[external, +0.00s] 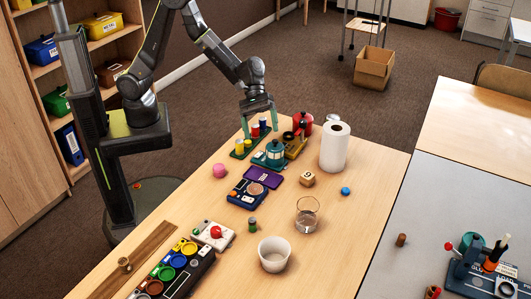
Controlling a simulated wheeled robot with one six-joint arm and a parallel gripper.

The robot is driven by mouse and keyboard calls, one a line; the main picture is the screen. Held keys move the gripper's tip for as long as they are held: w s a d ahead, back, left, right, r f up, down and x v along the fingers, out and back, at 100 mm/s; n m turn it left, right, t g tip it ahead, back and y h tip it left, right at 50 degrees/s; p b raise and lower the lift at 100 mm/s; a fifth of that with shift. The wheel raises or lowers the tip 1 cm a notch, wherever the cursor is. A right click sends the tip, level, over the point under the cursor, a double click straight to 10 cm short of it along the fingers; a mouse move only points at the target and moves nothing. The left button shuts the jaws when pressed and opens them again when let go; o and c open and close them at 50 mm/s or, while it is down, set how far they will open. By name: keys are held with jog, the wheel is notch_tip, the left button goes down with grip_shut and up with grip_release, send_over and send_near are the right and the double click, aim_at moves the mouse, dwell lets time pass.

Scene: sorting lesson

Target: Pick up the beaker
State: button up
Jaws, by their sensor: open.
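The beaker (307,214) is a clear glass vessel standing upright on the wooden table (370,185), right of the middle of the picture. My gripper (260,127) points down with its two fingers apart, over the far left part of the table. It is above or around a green tray with small coloured cylinders, well away from the beaker. Nothing is clearly held between the fingers. The exact gap to the cylinders cannot be told.
A white bowl (274,254) stands just in front of the beaker. A paper roll (335,147), a wooden cube (307,179), a blue ball (346,191) and a blue scale (247,194) are nearby. Table right of the beaker is clear.

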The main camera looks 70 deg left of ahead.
jog(key=w+d+f+n+h, duration=0.2)
jog(key=w+d+f+n, duration=0.3)
jog(key=d, duration=0.5)
jog(key=n+t+h, duration=0.2)
jog(key=n, duration=0.2)
send_near(303, 205)
jog(key=x, duration=0.4)
jog(key=shift+s+d+f+b, duration=0.1)
jog(key=shift+d+f+b, duration=0.05)
jog(key=shift+d+b, duration=0.2)
jog(key=shift+f+p+x, duration=0.2)
jog(key=shift+p+x, duration=0.35)
jog(key=shift+x, duration=1.25)
jog(key=shift+f+p+x, duration=0.2)
jog(key=shift+p+x, duration=0.35)
jog(key=shift+x, duration=1.25)
jog(key=shift+a, duration=0.15)
jog(key=c, duration=1.2)
jog(key=shift+r, duration=0.15)
